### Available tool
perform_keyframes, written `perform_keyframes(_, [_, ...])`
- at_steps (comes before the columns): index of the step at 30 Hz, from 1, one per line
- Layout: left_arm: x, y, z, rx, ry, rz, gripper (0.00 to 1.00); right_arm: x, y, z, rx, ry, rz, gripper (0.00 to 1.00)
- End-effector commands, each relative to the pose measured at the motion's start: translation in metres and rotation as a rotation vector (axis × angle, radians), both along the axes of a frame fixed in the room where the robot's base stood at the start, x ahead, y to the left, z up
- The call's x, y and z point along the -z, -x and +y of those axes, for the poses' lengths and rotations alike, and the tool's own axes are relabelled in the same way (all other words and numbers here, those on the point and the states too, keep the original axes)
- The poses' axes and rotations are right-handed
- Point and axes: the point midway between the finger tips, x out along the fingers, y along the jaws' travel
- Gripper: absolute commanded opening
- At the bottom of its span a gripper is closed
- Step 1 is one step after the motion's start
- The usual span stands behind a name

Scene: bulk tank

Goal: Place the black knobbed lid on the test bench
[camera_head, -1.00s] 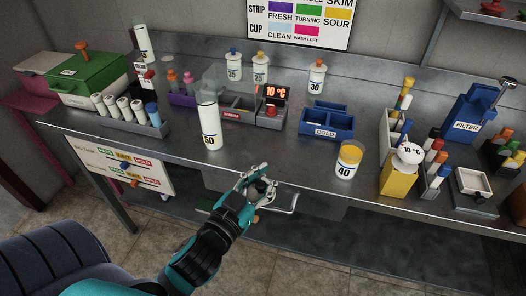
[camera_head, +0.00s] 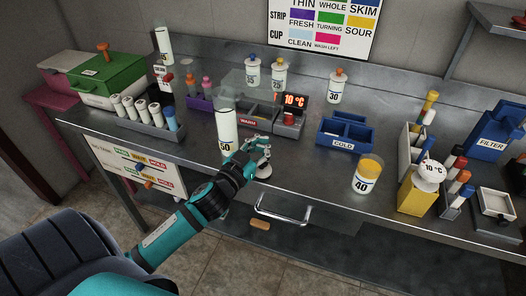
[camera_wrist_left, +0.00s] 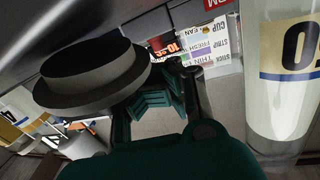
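A dark grey round piece with a wide rim and a narrower raised part (camera_wrist_left: 90,75), which looks like the lid, fills the left of the left wrist view, close beside the fingers. No knob shows on it. My left gripper (camera_head: 258,150) is low over the front of the steel test bench (camera_head: 305,175), just right of the white-filled cylinder marked 50 (camera_head: 226,132). A small pale disc (camera_head: 264,172) shows under its fingertips; I cannot tell whether it is held or rests on the bench. My right gripper is not in view.
The cylinder marked 50 stands very close to my left gripper, also in the wrist view (camera_wrist_left: 283,80). A blue COLD box (camera_head: 345,132) and a yellow-filled beaker marked 40 (camera_head: 367,175) stand to the right. Bare bench lies between the gripper and that beaker.

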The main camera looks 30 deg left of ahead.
Motion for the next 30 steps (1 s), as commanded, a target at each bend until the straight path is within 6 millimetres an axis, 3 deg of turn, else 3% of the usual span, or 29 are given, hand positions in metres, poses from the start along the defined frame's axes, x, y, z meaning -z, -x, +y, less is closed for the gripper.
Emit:
perform_keyframes(8, [0.034, 0.0, 0.0, 0.0, 0.0, 0.002, 0.0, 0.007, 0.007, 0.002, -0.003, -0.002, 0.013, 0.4])
perform_keyframes(21, [0.04, 0.001, 0.0, 0.0, 0.002, 0.01, 0.01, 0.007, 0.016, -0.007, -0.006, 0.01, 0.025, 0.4])
perform_keyframes(30, [0.039, 0.001, 0.0, -0.001, 0.001, 0.009, 0.4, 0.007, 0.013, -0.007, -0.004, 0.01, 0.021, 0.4])
